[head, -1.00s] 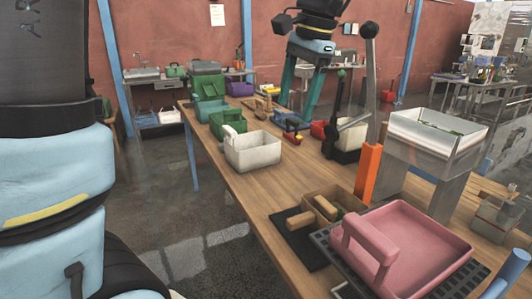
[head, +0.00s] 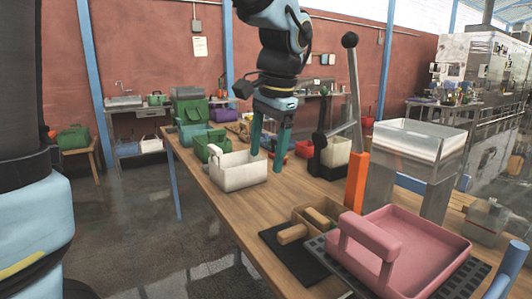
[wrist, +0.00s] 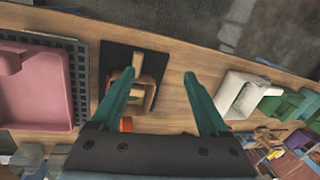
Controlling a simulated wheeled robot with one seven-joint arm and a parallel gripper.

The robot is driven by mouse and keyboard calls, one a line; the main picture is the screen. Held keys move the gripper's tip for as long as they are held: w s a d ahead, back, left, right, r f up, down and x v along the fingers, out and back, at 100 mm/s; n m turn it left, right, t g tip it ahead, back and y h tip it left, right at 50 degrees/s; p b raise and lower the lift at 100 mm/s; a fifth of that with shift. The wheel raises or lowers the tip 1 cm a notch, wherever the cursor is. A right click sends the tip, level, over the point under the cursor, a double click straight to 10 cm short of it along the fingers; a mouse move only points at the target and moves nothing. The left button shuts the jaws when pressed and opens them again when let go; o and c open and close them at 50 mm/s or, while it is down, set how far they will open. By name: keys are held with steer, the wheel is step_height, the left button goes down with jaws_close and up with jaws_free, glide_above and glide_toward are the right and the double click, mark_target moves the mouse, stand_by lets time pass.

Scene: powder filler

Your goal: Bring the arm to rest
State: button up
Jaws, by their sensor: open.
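My gripper (head: 267,160) hangs with its teal fingers pointing down over the wooden table (head: 225,207), right beside the white bin (head: 238,172) in the head view. The left finger partly covers a small brown box (wrist: 150,98) there, and the white bin (wrist: 240,96) lies right of the right finger. The fingers seem to be above the table; the exact height is unclear.
A pink tray (head: 430,235) with a handle sits on a dark grid at the front right. An orange post with a tall lever (head: 354,95) and a metal hopper (head: 418,148) stand behind it. Green bins (head: 205,140) stand further back. Bare tabletop lies between the white bin and brown box.

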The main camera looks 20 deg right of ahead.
steer(key=a+f+n, duration=0.6)
steer(key=a+f, duration=0.2)
steer(key=a, duration=0.4)
steer(key=w+a+f+n+h, duration=0.1)
steer(key=a+f+n, duration=0.5)
steer(key=a, duration=0.7)
step_height(320, 180, down, 3)
steer(key=shift+a+r+n+g, duration=0.15)
steer(key=shift+a+n+g, duration=0.1)
steer(key=shift+n+g, duration=0.05)
steer(key=shift+w, duration=0.1)
